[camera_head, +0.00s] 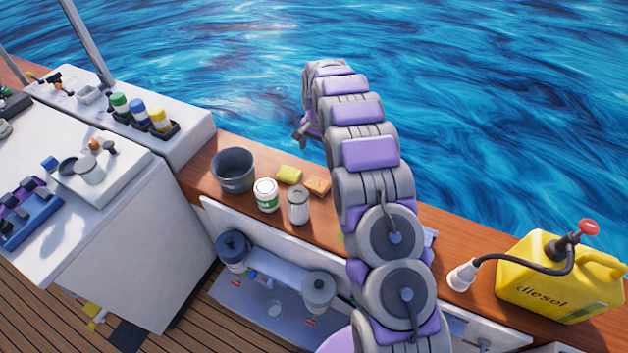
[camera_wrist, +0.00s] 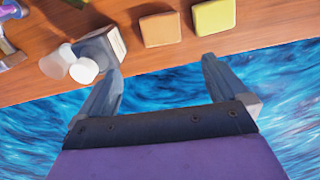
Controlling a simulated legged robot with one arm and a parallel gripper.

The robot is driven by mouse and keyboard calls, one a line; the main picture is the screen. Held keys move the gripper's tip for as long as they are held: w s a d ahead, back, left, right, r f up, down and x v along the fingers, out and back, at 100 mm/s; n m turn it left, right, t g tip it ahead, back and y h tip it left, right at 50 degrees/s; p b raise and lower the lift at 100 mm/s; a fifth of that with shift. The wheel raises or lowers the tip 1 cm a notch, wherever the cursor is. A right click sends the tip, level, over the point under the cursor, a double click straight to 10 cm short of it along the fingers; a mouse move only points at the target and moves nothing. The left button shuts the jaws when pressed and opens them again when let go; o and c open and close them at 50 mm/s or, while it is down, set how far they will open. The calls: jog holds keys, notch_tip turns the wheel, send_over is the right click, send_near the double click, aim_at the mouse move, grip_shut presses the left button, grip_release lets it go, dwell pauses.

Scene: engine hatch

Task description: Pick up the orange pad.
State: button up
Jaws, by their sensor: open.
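The orange pad (camera_head: 317,186) lies flat on the wooden ledge in the head view, beside a yellow sponge (camera_head: 289,174) and close to my arm. In the wrist view the orange pad (camera_wrist: 160,29) is at the top centre, with the yellow-green sponge (camera_wrist: 213,16) just right of it. My gripper (camera_wrist: 162,66) is open and empty in the wrist view. Its fingertips point toward the ledge edge, apart from the pad, which shows beyond the gap between them. In the head view only a small part of my gripper (camera_head: 301,131) shows beside my arm, over the water.
A dark bucket (camera_head: 233,170), a green-labelled white jar (camera_head: 266,195) and a metal can (camera_head: 298,205) stand near the pad. A yellow diesel can (camera_head: 555,280) stands at the right. Open water borders the ledge.

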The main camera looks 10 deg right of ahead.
aim_at(317, 184)
notch_tip(317, 184, down, 18)
jog(key=b, duration=0.4)
jog(key=shift+w+r+b, duration=0.1)
jog(key=shift+r+b, duration=0.1)
jog(key=shift+b, duration=0.1)
jog(key=shift+r, duration=0.1)
jog(key=c, duration=0.8)
jog(key=shift+o, duration=0.2)
notch_tip(317, 184, up, 10)
jog(key=p, duration=0.2)
jog(key=shift+p, duration=0.3)
